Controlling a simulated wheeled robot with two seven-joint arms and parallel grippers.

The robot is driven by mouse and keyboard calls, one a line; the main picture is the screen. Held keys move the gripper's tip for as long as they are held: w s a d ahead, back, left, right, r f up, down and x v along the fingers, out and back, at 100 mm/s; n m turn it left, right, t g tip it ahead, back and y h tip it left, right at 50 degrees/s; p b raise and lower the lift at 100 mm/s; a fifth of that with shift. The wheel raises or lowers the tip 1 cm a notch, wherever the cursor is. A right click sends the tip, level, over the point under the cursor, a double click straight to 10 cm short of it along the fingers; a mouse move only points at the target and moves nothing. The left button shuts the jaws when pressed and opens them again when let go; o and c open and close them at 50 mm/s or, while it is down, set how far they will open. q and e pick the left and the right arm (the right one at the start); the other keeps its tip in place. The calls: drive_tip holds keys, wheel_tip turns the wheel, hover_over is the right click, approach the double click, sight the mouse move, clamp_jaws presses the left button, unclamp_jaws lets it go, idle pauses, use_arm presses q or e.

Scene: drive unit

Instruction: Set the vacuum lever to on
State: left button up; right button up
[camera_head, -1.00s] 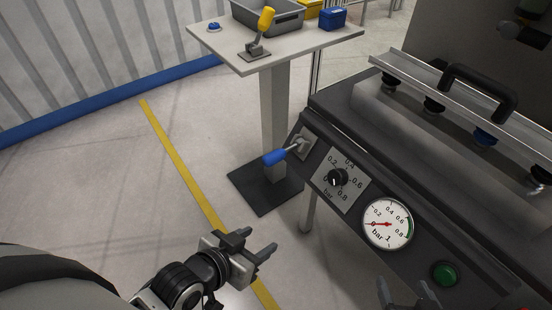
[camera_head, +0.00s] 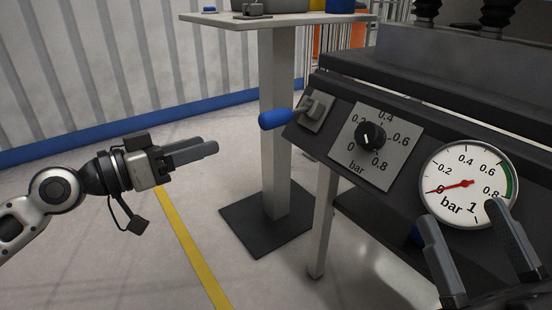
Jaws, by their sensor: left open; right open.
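The lever with a blue handle (camera_head: 276,118) sits on a light plate (camera_head: 317,112) at the left end of the dark sloped panel. Its handle sticks out to the left, past the panel edge. My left gripper (camera_head: 203,152) is open and empty, to the left of the handle and a little lower, clearly apart from it in the picture. My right gripper (camera_head: 462,232) is open and empty at the lower right, in front of the gauge. The gauge (camera_head: 468,185) has a red needle pointing near 0. Its lower edge is partly covered by my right gripper.
A black knob (camera_head: 370,136) on a scaled plate, marked in bar, lies between lever and gauge. A pedestal table (camera_head: 281,120) stands behind the lever, its foot on the floor. The panel's leg (camera_head: 322,225) is below. The floor at left is free, with a yellow line (camera_head: 192,248).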

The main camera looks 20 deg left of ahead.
use_arm(q)
drive_tip(key=p, duration=0.3)
approach(276, 121)
drive_tip(key=w+a, duration=0.1)
drive_tip(key=w, duration=0.1)
drive_tip(key=shift+w+d+f+h+p, duration=0.1)
drive_tip(key=shift+w+d+h+p, duration=0.1)
drive_tip(key=shift+w+d+p, duration=0.25)
drive_tip(key=shift+w+d+f+h+p, duration=0.1)
drive_tip(key=shift+w+d+h+p, duration=0.15)
drive_tip(key=shift+w+p, duration=0.4)
drive_tip(key=x, duration=0.2)
drive_tip(key=p+x, duration=0.1)
drive_tip(key=x, duration=0.1)
drive_tip(key=p+x, duration=0.1)
drive_tip(key=x, duration=0.1)
drive_tip(key=shift+w+d+f, duration=0.1)
drive_tip(key=shift+w+f, duration=0.05)
drive_tip(key=shift+f, duration=0.1)
drive_tip(key=shift+w+d+f, duration=0.1)
drive_tip(key=shift+w+d, duration=0.15)
drive_tip(key=shift+w, duration=0.1)
use_arm(e)
wheel_tip(276, 121, down, 10)
drive_tip(key=s+m+g+h, duration=0.2)
drive_tip(key=m+g+h, duration=0.3)
drive_tip(key=m, duration=0.2)
drive_tip(key=shift+a, duration=0.3)
drive_tip(key=shift+r, duration=0.1)
